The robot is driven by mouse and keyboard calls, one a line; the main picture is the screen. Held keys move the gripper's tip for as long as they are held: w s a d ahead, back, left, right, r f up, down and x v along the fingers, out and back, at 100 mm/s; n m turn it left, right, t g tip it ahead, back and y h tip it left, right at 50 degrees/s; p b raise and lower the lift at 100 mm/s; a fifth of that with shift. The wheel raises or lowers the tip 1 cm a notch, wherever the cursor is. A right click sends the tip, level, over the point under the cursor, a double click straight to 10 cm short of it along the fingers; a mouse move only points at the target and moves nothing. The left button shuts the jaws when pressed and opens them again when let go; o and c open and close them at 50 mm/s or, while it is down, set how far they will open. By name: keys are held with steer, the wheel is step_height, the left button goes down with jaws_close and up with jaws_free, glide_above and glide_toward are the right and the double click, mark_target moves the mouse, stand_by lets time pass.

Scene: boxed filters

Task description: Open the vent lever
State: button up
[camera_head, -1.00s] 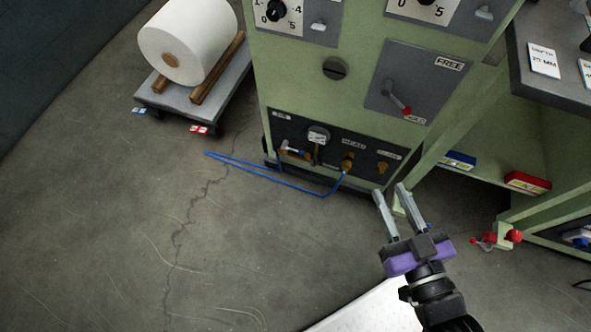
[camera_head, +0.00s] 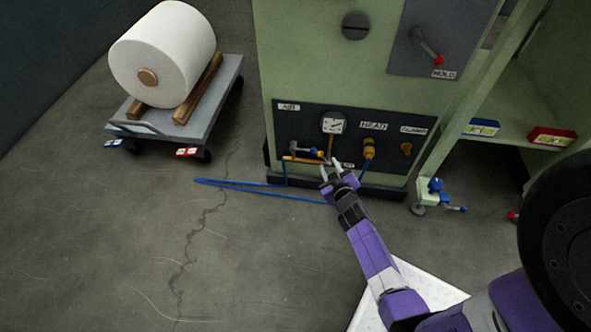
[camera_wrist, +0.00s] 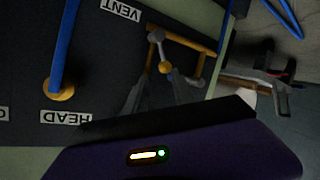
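The vent lever (camera_wrist: 160,50) shows in the wrist view as a short grey handle with a yellow ball end, near the VENT label (camera_wrist: 120,9), which appears upside down. My gripper (camera_wrist: 161,80) is open there, its dark fingers apart on either side of the yellow ball. I cannot tell whether they touch it. In the head view my gripper (camera_head: 330,168) is at the lower middle of the dark valve panel (camera_head: 285,122), below the round gauge (camera_head: 333,123). A small yellow spot just above the fingertips may be the lever's end; the rest of it is hard to make out.
The HEAD fitting (camera_head: 368,150), with a blue hose in the wrist view (camera_wrist: 62,60), is close to the right. A cart (camera_head: 215,105) with a white roll (camera_head: 165,50) stands left; floor between is mostly clear.

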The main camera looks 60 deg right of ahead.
mark_target(322, 157)
steer(key=x, duration=0.2)
steer(key=b+x, duration=0.1)
steer(key=x, duration=0.2)
steer(key=f+b+x, duration=0.1)
steer(key=x, duration=0.1)
steer(key=shift+w+a+f, duration=0.1)
steer(key=shift+w+f, duration=0.05)
steer(key=shift+f, duration=0.05)
jaws_close()
stand_by(1.4)
